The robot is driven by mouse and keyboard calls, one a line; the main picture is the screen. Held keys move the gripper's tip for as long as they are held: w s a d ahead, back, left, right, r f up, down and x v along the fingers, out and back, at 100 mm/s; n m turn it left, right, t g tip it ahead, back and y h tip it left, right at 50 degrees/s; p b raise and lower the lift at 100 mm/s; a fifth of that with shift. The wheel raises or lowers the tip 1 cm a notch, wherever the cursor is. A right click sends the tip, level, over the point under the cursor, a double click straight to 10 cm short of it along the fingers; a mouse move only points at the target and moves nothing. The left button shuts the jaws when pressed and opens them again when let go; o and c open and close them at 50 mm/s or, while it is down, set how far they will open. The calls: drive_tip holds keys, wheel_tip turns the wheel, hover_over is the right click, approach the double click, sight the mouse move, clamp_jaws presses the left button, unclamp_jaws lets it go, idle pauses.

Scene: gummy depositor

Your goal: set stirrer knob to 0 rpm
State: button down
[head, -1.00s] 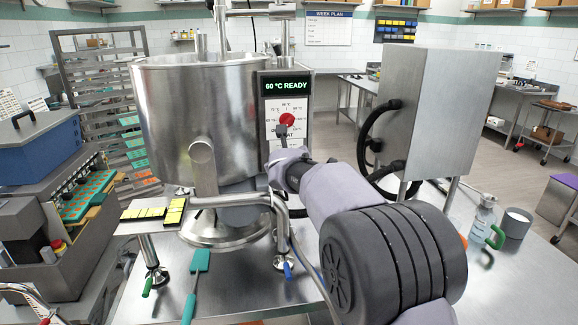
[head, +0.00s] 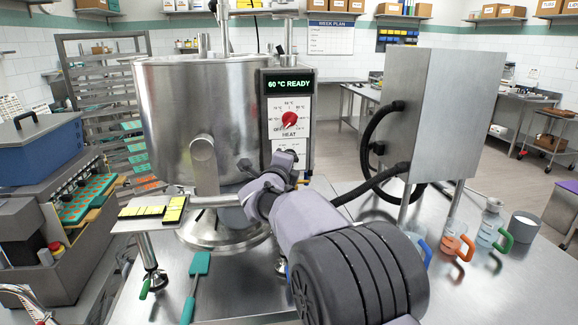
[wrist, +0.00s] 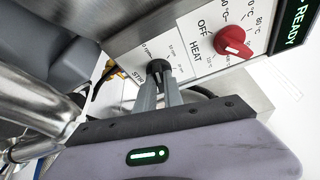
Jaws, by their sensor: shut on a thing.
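The stirrer knob (wrist: 157,67) is small and dark, on the panel strip with a partly visible "STIR" label in the wrist view. My gripper (wrist: 161,80) is shut on it, with a grey finger on each side. The fingers cover much of the knob, so its pointer and setting cannot be read. In the head view my gripper is at the lower part of the control panel (head: 305,130), below the heat dial, and my wrist hides the stirrer knob there.
The red heat knob (head: 289,119) is just above, and close by in the wrist view (wrist: 233,42). The display (head: 288,84) reads "60 °C READY". The steel kettle (head: 165,110) is left of the panel. A steel cabinet (head: 455,110) with black hoses stands to the right.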

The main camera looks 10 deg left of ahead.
drive_tip(key=shift+f+n+t+b, duration=0.25)
drive_tip(key=shift+n+t+b, duration=0.15)
drive_tip(key=shift+n+b, duration=0.55)
drive_tip(key=shift+n, duration=0.35)
drive_tip(key=c, duration=1.5)
unclamp_jaws()
drive_tip(key=shift+r, duration=0.1)
drive_tip(key=shift+o, duration=0.2)
drive_tip(key=shift+s, duration=0.1)
drive_tip(key=s+a, duration=0.2)
drive_tip(key=s, duration=1.5)
drive_tip(key=shift+p, duration=0.35)
drive_tip(key=shift+d, duration=0.1)
